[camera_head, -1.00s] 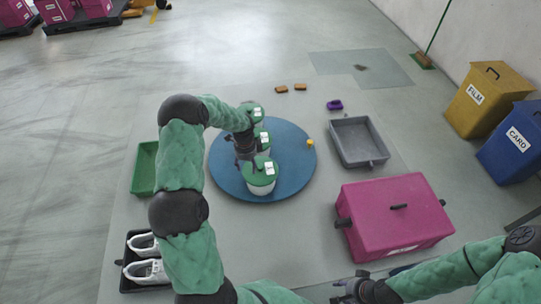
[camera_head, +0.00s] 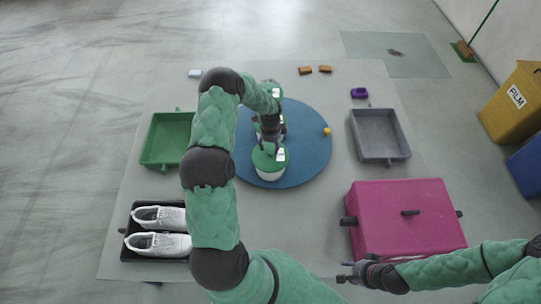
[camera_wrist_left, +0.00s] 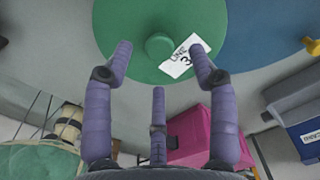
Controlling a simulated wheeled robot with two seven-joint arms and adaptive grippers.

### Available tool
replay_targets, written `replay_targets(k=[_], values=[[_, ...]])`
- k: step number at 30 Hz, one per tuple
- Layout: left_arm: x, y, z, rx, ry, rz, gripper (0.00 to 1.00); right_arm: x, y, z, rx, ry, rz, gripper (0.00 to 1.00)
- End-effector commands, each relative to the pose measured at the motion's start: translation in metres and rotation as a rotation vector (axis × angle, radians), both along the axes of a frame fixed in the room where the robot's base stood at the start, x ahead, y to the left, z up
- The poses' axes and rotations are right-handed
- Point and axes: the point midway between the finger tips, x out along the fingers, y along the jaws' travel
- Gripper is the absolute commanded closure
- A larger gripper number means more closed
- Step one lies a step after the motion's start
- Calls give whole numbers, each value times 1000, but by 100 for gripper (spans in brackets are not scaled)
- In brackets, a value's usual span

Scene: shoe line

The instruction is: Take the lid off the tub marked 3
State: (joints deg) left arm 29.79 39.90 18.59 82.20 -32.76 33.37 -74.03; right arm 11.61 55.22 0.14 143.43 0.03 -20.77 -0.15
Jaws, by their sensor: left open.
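The tub marked 3 (camera_head: 270,174) stands at the near edge of a blue round table (camera_head: 312,165). It is white with a green lid (camera_wrist_left: 140,22). In the left wrist view the lid has a round green knob (camera_wrist_left: 159,46) and a white label (camera_wrist_left: 184,56) reading 3. My left gripper (camera_wrist_left: 160,50) is open, with fingers on both sides of the knob and a third finger below; contact cannot be told. In the head view my left gripper (camera_head: 268,138) is over this tub's far side.
Other green-lidded tubs stand behind, partly hidden by my left arm. A yellow peg (camera_head: 326,131) is on the table's right. Around it are a green tray (camera_head: 166,138), a black tray of white shoes (camera_head: 128,222), a grey tray (camera_head: 380,138) and a magenta box (camera_head: 400,215).

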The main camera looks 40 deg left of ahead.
Motion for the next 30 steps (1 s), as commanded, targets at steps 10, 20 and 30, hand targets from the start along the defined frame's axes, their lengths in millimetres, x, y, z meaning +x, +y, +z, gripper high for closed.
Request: replay_targets(k=[10, 20, 30], values=[[-1, 0, -36, 0, 1, 1, 42, 0, 0, -3, 0, 0, 0, 60], [-1, 0, -36, 0, 1, 1, 76, 0, 0, -3, 0, 0, 0, 60], [-1, 0, -36, 0, 0, 1, 100, 0, 0, -3, 0, 0, 0, 60]])
